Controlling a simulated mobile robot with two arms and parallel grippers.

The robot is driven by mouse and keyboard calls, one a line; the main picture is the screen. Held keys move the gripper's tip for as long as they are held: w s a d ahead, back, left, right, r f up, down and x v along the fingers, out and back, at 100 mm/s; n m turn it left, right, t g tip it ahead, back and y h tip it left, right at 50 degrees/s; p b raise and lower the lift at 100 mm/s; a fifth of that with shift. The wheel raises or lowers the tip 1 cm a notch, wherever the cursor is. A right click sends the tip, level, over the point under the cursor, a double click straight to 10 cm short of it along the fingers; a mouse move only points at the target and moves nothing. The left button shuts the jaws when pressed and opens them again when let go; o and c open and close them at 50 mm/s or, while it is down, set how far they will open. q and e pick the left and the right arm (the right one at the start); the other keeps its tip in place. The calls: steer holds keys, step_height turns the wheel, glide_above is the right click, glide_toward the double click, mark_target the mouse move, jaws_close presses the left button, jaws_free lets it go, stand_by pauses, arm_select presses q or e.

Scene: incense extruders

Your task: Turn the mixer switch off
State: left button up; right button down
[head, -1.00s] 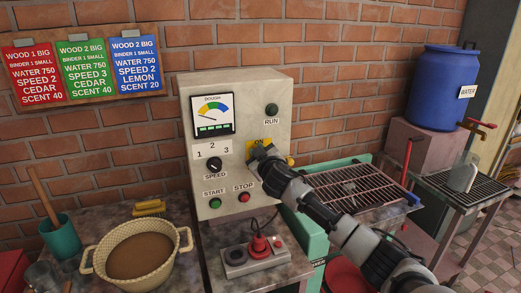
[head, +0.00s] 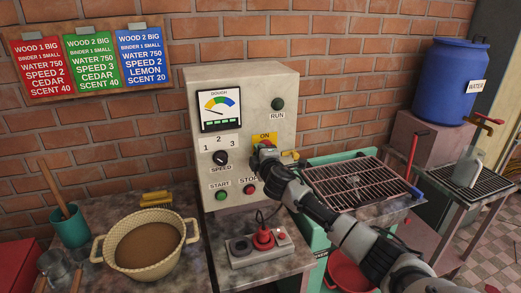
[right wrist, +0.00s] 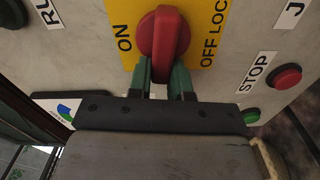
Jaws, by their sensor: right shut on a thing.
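The red mixer switch (right wrist: 164,35) is a knob on a yellow plate (right wrist: 203,45) on the machine's front panel. In the right wrist view its handle points towards my gripper, between the ON label at left and the OFF LOCK label at right. My right gripper (right wrist: 167,72) is shut on the near end of the handle, one green finger on each side. In the head view my right gripper (head: 259,154) is at the yellow plate (head: 264,135), just below the ON label, and hides most of the switch. My left gripper is not in view.
The red STOP button (head: 250,189) and green START button (head: 221,195) sit below on the panel. The speed dial (head: 220,157) is to the left, the RUN button (head: 278,104) above. A wire rack (head: 345,180) is beside my arm. A pot (head: 145,245) stands at left.

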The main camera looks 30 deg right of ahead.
steer(key=shift+f+n, duration=0.2)
steer(key=shift+n, duration=0.5)
steer(key=c, duration=1)
jaws_free()
steer(key=shift+c, duration=0.2)
steer(key=b+v, duration=0.2)
steer(key=v, duration=0.8)
steer(key=shift+s, duration=0.35)
